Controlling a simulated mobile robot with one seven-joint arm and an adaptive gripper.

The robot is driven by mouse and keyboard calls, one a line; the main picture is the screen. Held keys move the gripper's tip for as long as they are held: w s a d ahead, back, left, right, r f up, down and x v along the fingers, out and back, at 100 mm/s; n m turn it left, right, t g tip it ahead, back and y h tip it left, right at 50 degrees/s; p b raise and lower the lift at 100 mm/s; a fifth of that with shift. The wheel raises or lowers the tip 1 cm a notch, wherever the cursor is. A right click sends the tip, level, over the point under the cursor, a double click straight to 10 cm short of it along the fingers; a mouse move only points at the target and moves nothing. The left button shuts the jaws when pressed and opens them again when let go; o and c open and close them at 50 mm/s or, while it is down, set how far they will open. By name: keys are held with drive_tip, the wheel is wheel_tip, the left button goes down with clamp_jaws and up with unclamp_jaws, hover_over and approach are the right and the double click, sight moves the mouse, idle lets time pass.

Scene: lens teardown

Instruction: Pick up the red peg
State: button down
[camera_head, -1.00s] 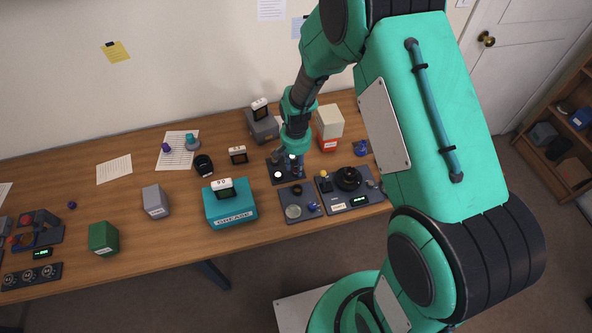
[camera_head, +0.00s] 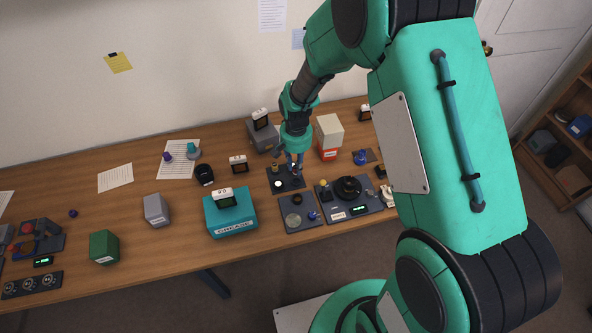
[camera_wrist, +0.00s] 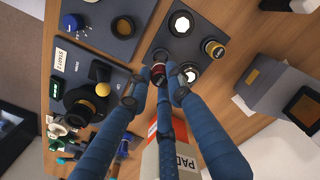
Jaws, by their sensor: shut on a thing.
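The red peg (camera_wrist: 157,77) shows in the wrist view as a short red cylinder with a dark end, partly hidden by my blue fingers. My gripper (camera_wrist: 156,87) has its fingers closed around it, above the edge of a dark grey tray (camera_wrist: 160,38). I cannot tell whether the peg is clear of the tray. In the head view my gripper (camera_head: 294,164) points down over the same tray (camera_head: 299,185), and the peg is too small there to make out.
The tray also holds a brass-topped part (camera_wrist: 213,48) and white-ringed parts. A dark unit with a black dial (camera_head: 348,187) and another grey tray (camera_head: 287,222) stand close by. A white and red box (camera_head: 329,137) stands behind, and a teal box (camera_head: 230,214) to the left.

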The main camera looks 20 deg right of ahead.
drive_tip(key=shift+r, duration=2.1)
